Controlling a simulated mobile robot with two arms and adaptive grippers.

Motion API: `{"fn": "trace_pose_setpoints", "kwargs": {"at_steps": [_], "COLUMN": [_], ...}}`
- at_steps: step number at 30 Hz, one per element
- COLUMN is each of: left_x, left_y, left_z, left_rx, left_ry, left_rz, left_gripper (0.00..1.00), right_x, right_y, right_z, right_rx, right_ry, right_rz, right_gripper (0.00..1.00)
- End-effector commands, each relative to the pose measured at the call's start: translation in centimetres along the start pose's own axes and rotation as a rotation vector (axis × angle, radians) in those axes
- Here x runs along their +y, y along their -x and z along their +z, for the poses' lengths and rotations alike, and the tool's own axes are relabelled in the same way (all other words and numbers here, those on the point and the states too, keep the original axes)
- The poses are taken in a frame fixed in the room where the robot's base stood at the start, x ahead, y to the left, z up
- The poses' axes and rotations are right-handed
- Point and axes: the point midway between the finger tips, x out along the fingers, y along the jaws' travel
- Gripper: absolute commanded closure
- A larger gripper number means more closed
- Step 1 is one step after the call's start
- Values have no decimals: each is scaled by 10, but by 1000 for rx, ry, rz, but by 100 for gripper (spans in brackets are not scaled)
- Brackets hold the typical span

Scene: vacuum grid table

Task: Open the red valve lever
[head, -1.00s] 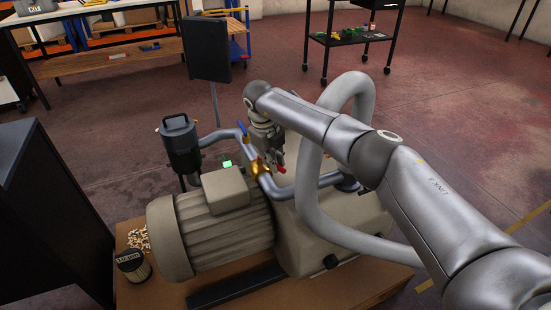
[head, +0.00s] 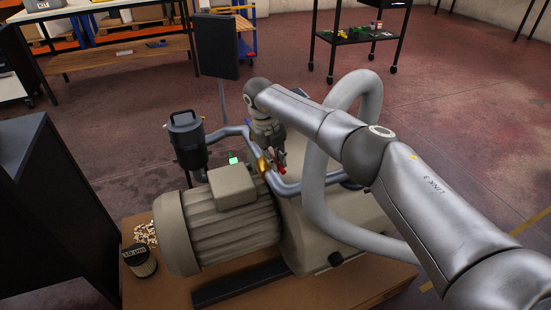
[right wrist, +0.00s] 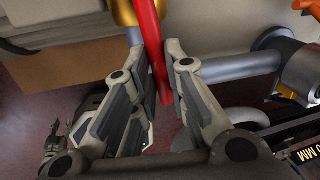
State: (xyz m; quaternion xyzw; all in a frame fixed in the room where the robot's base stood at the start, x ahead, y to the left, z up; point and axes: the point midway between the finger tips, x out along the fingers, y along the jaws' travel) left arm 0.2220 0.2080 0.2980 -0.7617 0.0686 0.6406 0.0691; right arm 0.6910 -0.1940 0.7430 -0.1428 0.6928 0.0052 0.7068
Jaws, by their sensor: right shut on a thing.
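The red valve lever (right wrist: 152,50) runs down from the brass valve body (right wrist: 124,10) in the right wrist view. It lies between the two grey fingers of my right gripper (right wrist: 154,62), which is shut on it. In the head view my right gripper (head: 276,160) points down beside the brass valve (head: 263,166) on the blue-grey pipe. Only a small red part of the lever (head: 282,168) shows there, next to the fingers. The rest of the lever is hidden by the gripper. My left gripper is in neither view.
The beige pump motor (head: 232,220) stands left of the valve on a brown base (head: 330,290). A thick grey hose (head: 312,190) loops close to my right arm. A dark canister (head: 187,142) and a labelled jar (head: 139,262) are at the left.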

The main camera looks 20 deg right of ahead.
Motion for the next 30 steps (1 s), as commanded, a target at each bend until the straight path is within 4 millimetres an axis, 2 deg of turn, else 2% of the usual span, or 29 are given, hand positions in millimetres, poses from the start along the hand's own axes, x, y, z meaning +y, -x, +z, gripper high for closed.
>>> {"fn": "trace_pose_setpoints", "kwargs": {"at_steps": [1, 6, 17, 20, 30], "left_x": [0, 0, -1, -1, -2], "left_y": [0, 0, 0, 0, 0], "left_z": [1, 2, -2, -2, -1], "left_rx": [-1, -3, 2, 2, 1], "left_ry": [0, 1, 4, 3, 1], "left_rz": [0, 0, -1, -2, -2], "left_gripper": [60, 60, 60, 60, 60], "right_x": [0, 0, 0, -1, 0], "right_y": [1, 1, 4, 16, 86], "right_z": [1, 1, 1, 1, 1], "right_rx": [-5, -4, -2, -5, -5], "right_ry": [0, 1, 1, 2, 1], "right_rz": [-1, 0, -1, -1, -1], "right_gripper": [85, 65, 65, 65, 65]}}
